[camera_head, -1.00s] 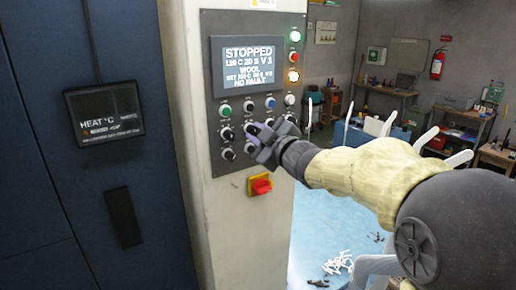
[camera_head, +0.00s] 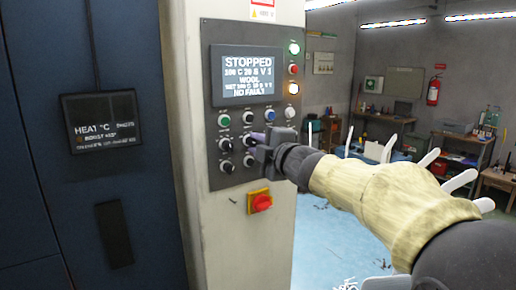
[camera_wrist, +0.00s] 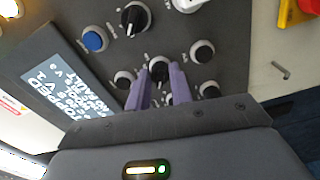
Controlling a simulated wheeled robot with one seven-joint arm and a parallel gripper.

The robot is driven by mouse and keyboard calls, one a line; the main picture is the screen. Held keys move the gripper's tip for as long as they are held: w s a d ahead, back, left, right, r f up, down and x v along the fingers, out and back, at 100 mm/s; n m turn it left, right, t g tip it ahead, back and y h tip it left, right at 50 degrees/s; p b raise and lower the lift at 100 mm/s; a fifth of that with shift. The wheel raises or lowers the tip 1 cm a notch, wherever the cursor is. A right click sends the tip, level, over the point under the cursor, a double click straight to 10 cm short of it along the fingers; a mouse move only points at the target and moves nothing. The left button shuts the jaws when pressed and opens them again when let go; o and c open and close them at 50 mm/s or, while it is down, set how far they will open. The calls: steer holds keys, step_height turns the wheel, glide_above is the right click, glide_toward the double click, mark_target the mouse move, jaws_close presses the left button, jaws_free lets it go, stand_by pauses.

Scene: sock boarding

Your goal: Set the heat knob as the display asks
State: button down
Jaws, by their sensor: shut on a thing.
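The control panel's display (camera_head: 238,74) reads STOPPED, with a line that looks like 100 C 20 S V 1, then WOOL, a small blurred SET line, and NO FAULT. It also shows rotated in the wrist view (camera_wrist: 65,85). My gripper (camera_head: 256,141) is at the panel's middle row of knobs. In the wrist view, its purple fingers (camera_wrist: 161,90) stand on both sides of a black knob (camera_wrist: 158,69) and are shut on it. The knob's label is too small to read, and the gripper hides most of the knob in the head view.
Other black knobs (camera_head: 226,144) and coloured buttons (camera_wrist: 95,39) sit close around my gripper. A red and yellow switch (camera_head: 260,202) is below. A HEAT °C screen (camera_head: 103,122) hangs on the dark cabinet at left. Workbenches (camera_head: 462,145) stand behind, at right.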

steer(key=shift+f, duration=0.1)
steer(key=c, duration=1.3)
jaws_free()
steer(key=shift+o, duration=0.2)
steer(key=b+v, duration=0.1)
steer(key=v, duration=1.6)
steer(key=shift+b, duration=0.35)
steer(key=shift+s+d, duration=0.1)
steer(key=shift+d, duration=0.05)
